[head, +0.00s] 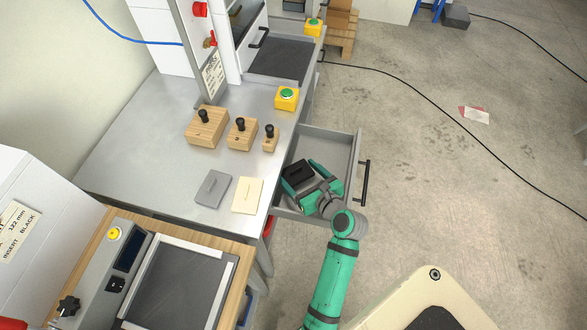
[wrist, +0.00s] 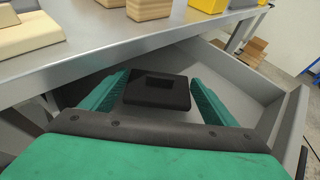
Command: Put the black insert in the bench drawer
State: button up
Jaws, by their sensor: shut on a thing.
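The black insert (head: 298,173) is a dark flat block with a raised grip on top. It is held between the fingers of my green gripper (head: 304,176), which is shut on it. The wrist view also shows the insert (wrist: 157,90) between the two green fingers (wrist: 160,92). The bench drawer (head: 335,146) is pulled open at the bench's right side, with a black handle on its front. The gripper and insert are over the drawer's near-left part, close to the bench edge. The wrist view shows the empty grey drawer floor (wrist: 238,85) beyond. The gap under the insert cannot be judged.
On the bench (head: 150,150) lie a grey insert (head: 213,188) and a cream insert (head: 247,195). Several wooden blocks with black knobs (head: 207,127) stand behind them, near a yellow button box (head: 287,98). A sign (head: 20,231) reads "122 mm INSERT BLACK".

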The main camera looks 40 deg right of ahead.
aim_at(297, 173)
jog(key=x, duration=0.4)
jog(key=shift+s+f, duration=0.15)
jog(key=shift+f, duration=0.4)
jog(key=shift+f, duration=0.1)
jog(key=o, duration=1)
jog(key=v, duration=1.1)
jog(key=shift+s+r, duration=0.25)
jog(key=shift+s, duration=0.1)
